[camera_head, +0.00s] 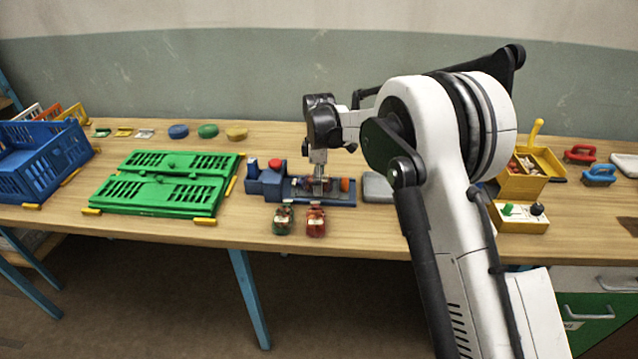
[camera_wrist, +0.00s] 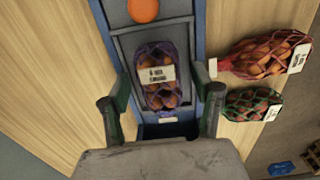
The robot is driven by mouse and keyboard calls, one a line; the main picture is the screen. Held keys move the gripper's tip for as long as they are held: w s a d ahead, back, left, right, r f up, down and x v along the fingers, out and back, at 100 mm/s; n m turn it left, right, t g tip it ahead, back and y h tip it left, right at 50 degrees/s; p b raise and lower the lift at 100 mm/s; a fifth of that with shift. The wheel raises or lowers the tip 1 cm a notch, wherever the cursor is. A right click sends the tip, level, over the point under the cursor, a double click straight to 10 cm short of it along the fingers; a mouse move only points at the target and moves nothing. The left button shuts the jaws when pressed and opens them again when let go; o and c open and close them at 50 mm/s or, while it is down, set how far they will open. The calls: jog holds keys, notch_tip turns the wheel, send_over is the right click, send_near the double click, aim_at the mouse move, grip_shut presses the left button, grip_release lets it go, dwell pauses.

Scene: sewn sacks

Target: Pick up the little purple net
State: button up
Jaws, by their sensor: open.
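The little purple net (camera_wrist: 160,78) holds several orange-brown round items and has a white label across its middle. It lies on the grey bed of a blue machine (camera_wrist: 198,40) in the wrist view. My gripper (camera_wrist: 161,98) is open. Its two fingers stand on either side of the net, with a gap on both sides. In the head view my gripper (camera_head: 319,182) points down over the blue machine (camera_head: 342,203) and hides much of the net.
A red net (camera_wrist: 262,55) and a green net (camera_wrist: 252,104) lie beside the machine, near the table's front edge. An orange ball (camera_wrist: 143,10) sits on the machine. Green panels (camera_head: 165,182) and a blue crate (camera_head: 45,165) are left; a yellow box (camera_head: 522,185) is right.

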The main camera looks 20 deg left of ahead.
jog(key=c, duration=1.3)
jog(key=shift+c, duration=0.2)
